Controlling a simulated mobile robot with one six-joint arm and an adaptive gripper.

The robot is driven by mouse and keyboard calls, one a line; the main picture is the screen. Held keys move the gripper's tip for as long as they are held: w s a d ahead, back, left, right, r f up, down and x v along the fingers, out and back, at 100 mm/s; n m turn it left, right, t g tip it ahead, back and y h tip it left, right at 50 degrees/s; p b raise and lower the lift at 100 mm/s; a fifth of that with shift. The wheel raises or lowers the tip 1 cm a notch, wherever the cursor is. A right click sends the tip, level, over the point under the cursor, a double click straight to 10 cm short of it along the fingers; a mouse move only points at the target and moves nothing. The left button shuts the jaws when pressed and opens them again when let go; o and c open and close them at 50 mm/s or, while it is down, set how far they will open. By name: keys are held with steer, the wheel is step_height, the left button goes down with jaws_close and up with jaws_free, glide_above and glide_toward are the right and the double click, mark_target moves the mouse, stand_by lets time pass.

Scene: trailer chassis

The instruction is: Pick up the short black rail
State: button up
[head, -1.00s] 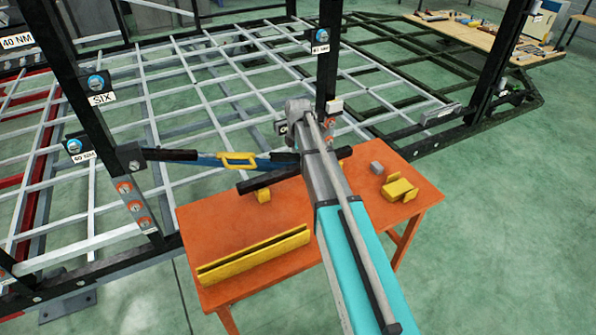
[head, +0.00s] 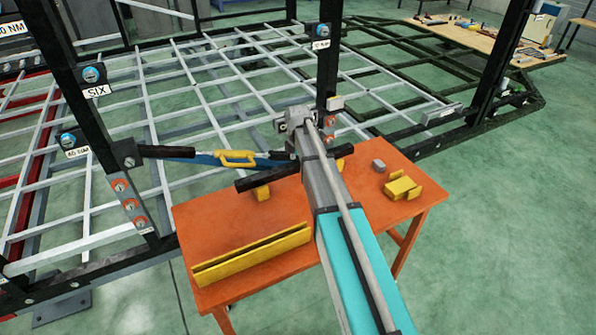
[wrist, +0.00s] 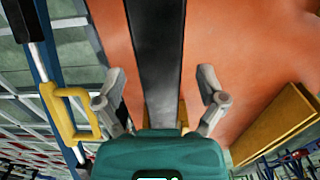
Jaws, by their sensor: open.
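The short black rail (head: 262,180) lies at the far side of the orange table (head: 215,222), with a yellow block (head: 262,193) beneath its left part. My arm hides its middle in the head view. In the wrist view the rail (wrist: 157,50) runs up the middle of the picture. My gripper (wrist: 161,76) is open, with one finger on each side of the rail and a visible gap on both sides. Whether the fingers are level with the rail or above it, I cannot tell.
A long yellow channel (head: 252,254) lies at the table's front left. A yellow bracket (head: 402,187) and a small grey block (head: 378,166) sit at the right.

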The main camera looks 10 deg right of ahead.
steer(key=shift+f, duration=0.45)
stand_by(0.3)
jaws_close()
